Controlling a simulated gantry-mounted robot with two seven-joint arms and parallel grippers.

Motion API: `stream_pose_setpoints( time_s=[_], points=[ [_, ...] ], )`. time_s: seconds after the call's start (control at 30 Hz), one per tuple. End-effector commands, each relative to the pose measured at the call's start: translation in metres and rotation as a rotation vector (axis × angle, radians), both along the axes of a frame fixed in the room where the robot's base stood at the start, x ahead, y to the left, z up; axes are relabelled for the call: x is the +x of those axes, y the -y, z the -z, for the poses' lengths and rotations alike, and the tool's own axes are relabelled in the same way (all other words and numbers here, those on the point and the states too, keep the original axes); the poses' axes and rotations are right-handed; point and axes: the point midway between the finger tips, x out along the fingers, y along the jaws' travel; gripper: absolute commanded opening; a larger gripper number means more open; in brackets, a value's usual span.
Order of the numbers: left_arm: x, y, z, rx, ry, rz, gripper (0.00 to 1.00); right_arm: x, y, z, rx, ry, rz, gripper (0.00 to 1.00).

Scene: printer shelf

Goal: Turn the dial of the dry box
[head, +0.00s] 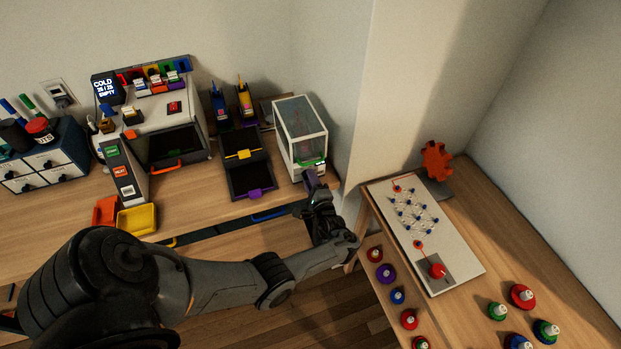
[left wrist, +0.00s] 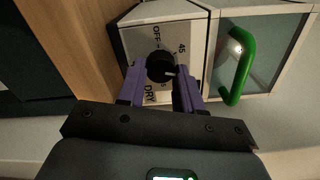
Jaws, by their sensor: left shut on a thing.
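The dry box (head: 301,136) is a white-framed cabinet with clear panels at the back of the bench in the head view. In the left wrist view its front panel (left wrist: 193,35) carries the markings OFF, 45 and DRY around a black dial (left wrist: 160,66) with a light pointer mark. A green handle (left wrist: 241,66) is beside the panel on a clear door. My left gripper (left wrist: 158,88) has purple fingers, one on each side of the dial, shut on it. In the head view the left gripper (head: 312,182) is at the box's lower front, hiding the dial. My right gripper is not in view.
A printer (head: 155,125) with an orange handle stands left of the box, with dark trays (head: 250,178) between them. A white board (head: 455,262) with pegs lies on the right table, with several coloured knobs near it. A wall corner stands close right of the box.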

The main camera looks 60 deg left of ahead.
Motion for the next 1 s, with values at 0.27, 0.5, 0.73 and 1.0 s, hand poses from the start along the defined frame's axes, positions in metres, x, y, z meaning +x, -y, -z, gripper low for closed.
stream_pose_setpoints(
  time_s=[0.27,0.5,0.73,1.0],
  points=[
    [0.0002,0.0000,-0.0002,0.029,-0.152,0.001,0.05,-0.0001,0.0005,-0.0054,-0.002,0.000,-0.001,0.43],
    [0.0001,0.0000,0.0003,0.041,-0.208,0.000,0.05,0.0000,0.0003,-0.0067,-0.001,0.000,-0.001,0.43],
    [0.0000,0.0000,0.0007,0.043,-0.220,0.000,0.05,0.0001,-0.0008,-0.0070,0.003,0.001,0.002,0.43],
    [0.0000,0.0000,0.0007,0.043,-0.219,0.000,0.41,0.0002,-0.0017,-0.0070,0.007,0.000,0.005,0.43]
  ],
)
